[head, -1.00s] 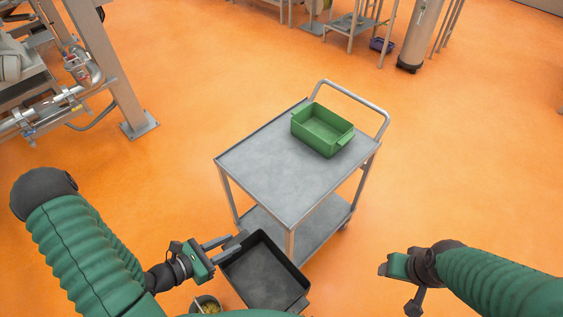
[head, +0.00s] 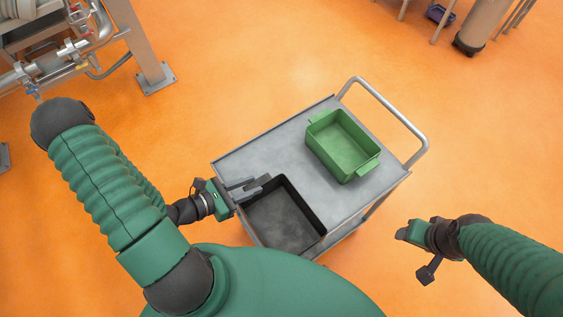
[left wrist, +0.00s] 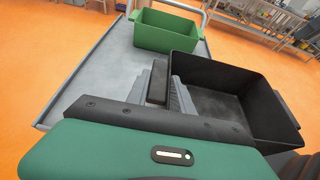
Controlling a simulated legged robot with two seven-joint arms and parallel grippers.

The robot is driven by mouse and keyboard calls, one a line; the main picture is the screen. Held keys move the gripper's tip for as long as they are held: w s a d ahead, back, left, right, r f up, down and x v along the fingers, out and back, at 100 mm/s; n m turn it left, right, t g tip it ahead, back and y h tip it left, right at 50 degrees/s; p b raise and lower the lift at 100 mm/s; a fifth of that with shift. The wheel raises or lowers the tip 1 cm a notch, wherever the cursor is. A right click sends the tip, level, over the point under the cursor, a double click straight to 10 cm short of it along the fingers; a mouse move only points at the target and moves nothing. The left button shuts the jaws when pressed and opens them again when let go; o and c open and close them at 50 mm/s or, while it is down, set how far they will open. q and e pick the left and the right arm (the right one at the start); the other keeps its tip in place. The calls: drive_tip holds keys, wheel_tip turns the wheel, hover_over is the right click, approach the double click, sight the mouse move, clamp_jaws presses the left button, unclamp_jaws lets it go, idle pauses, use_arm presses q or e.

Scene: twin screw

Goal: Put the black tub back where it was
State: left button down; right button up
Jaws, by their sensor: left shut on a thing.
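The black tub (head: 285,220) is empty and shows at the near side of the grey cart in the head view. My left gripper (head: 258,186) is shut on its left rim. In the left wrist view the black tub (left wrist: 222,100) extends right from the gripper fingers (left wrist: 168,88). The tub overlaps the near part of the cart top in the head view; whether it rests there or is held above it I cannot tell. My right gripper (head: 415,250) is off to the right of the cart, apart from everything; its finger opening is not clear.
A green tub (head: 342,146) stands on the far right part of the grey cart (head: 262,150). The cart's handle (head: 400,118) rises at its right end. Bare cart top lies left of the green tub. A metal frame (head: 135,45) stands at the far left.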

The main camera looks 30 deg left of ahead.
use_arm(q)
drive_tip(key=w+a+f+b, duration=0.1)
drive_tip(key=w+a+b, duration=0.1)
drive_tip(key=w, duration=0.2)
drive_tip(key=w+a+f+b, duration=0.1)
drive_tip(key=w+a+b, duration=0.2)
drive_tip(key=w, duration=0.1)
drive_tip(key=w+a+f+b, duration=0.2)
drive_tip(key=w, duration=0.2)
drive_tip(key=shift+a+f, duration=0.1)
drive_tip(key=shift+a, duration=0.05)
drive_tip(key=shift+f, duration=0.25)
drive_tip(key=shift+d+r, duration=0.15)
drive_tip(key=shift+d, duration=0.25)
drive_tip(key=shift+b, duration=0.3)
drive_tip(key=c, duration=1.2)
unclamp_jaws()
drive_tip(key=shift+o, duration=0.5)
drive_tip(key=shift+a, duration=0.3)
use_arm(e)
wheel_tip(320, 180, down, 8)
drive_tip(key=s, duration=0.2)
drive_tip(key=shift+a, duration=0.2)
